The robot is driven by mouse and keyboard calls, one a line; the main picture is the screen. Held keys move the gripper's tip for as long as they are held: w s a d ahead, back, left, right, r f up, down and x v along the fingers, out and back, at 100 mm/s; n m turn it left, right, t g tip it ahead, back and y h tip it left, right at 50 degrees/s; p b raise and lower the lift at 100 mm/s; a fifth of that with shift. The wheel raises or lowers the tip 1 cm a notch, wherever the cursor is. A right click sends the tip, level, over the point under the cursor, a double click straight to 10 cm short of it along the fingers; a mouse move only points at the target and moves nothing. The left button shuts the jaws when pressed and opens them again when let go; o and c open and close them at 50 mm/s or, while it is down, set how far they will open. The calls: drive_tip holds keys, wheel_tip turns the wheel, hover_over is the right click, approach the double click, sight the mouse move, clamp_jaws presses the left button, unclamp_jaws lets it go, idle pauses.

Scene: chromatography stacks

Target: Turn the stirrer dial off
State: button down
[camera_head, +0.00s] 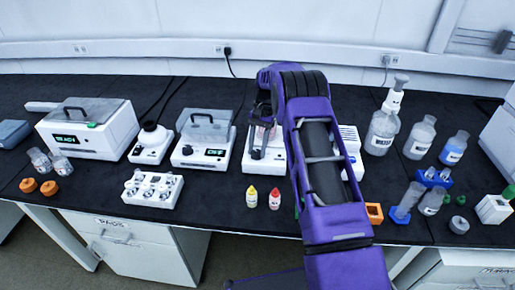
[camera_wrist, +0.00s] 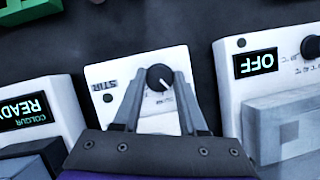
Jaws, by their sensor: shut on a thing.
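The stirrer (camera_wrist: 110,75) is a white box marked STIR, seen upside down in the wrist view. Its round black dial (camera_wrist: 160,77) has a pale pointer mark towards the lower right. My gripper (camera_wrist: 161,82) is shut on the dial, with one grey finger at each side. A small dark round spot shows on the stirrer's face beside the lettering. In the head view the stirrer (camera_head: 256,162) stands at the middle of the bench, and my purple arm hides its right part. My gripper (camera_head: 262,124) is over it there, and the dial cannot be made out.
A lidded white device (camera_head: 190,155) reading OFF stands left of the stirrer. A device reading COLOUR READY (camera_wrist: 30,115) is on the other side. Yellow (camera_head: 251,197) and red (camera_head: 275,199) small bottles stand in front. Bottles and racks crowd the right.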

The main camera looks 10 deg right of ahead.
drive_tip(key=n+h, duration=0.1)
drive_tip(key=n, duration=0.1)
drive_tip(key=n+h, duration=0.1)
drive_tip(key=n, duration=0.2)
drive_tip(key=shift+a+n+g, duration=0.1)
drive_tip(key=shift+n+g, duration=0.2)
idle(0.4)
drive_tip(key=shift+c, duration=2.2)
unclamp_jaws()
